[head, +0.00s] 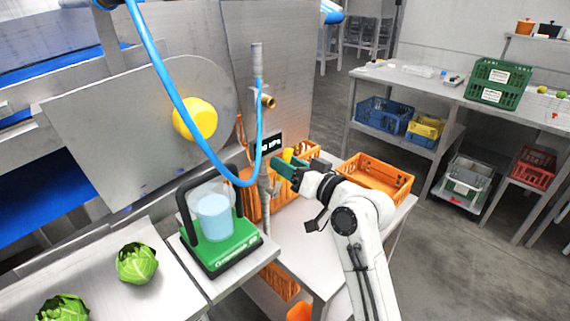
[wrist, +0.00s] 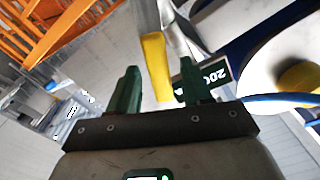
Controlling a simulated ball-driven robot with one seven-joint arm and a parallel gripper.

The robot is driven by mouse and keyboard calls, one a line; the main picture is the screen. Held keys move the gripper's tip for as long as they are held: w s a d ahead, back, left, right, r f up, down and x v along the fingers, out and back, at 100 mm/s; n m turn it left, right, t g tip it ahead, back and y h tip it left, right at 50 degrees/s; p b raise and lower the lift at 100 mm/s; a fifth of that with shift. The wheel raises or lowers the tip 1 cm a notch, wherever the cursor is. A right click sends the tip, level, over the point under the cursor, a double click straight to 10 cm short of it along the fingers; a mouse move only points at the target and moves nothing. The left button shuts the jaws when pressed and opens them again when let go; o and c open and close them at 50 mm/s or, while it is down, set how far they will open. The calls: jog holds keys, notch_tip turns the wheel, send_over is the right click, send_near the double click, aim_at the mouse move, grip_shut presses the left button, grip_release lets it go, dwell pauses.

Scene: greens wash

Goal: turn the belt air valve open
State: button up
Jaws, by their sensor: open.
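The belt air valve shows as a yellow lever (head: 288,154) beside the upright metal pipe (head: 264,190) in the head view. In the wrist view the yellow lever (wrist: 156,66) lies lengthwise, between the two green fingertips in the picture. My gripper (head: 284,169) is open, its green fingers close to the lever; it also shows in the wrist view (wrist: 158,76). There are gaps between the lever and both fingers. I cannot tell how deep the lever sits between them. The head view shows only the lever's end above my fingers.
A black display (head: 268,145) stands just behind the lever. A blue hose (head: 200,140) loops down to the pipe. Orange crates (head: 375,178) stand around my gripper. A green-based jug machine (head: 220,248) and cabbages (head: 137,263) are at left. Open floor lies to the right.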

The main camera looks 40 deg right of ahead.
jog(key=s+b, duration=0.1)
jog(key=s, duration=0.8)
jog(key=shift+s+d, duration=0.15)
jog(key=shift+s, duration=0.05)
jog(key=shift+c, duration=0.2)
